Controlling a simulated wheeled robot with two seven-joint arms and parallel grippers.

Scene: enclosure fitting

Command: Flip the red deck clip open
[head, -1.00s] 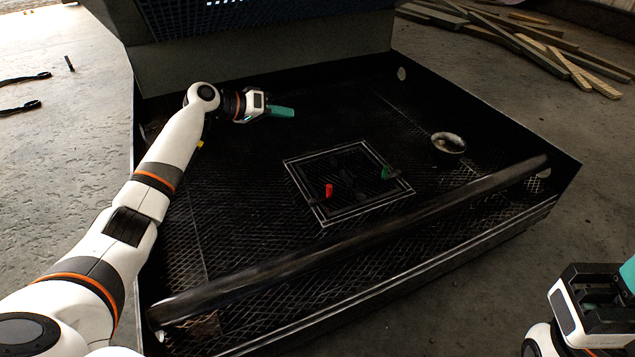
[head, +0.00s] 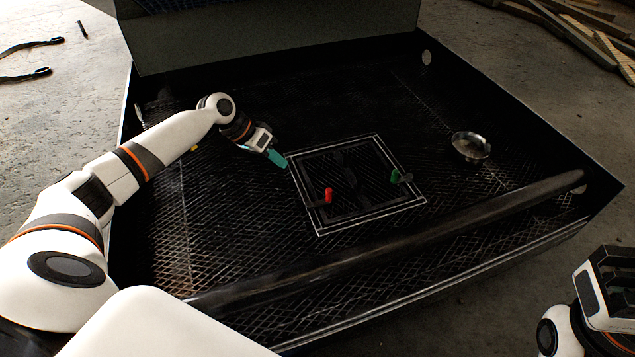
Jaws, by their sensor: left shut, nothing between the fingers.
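The red deck clip (head: 328,195) is a small red tab on a dark strip at the left side of a square white-outlined panel on the black mesh deck. A green clip (head: 395,177) sits at the panel's right side. My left gripper (head: 280,160), with teal fingers, is shut and empty. It is above and left of the red clip in the picture, near the panel's upper left corner, and apart from the clip. My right gripper (head: 608,280) shows only in part at the lower right edge, outside the enclosure; its fingers are not clearly seen.
A dark bar (head: 420,238) runs across the front of the enclosure. A metal bowl (head: 471,147) stands on the deck right of the panel. Low walls border the deck. Wooden planks (head: 580,30) lie on the floor at the back right.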

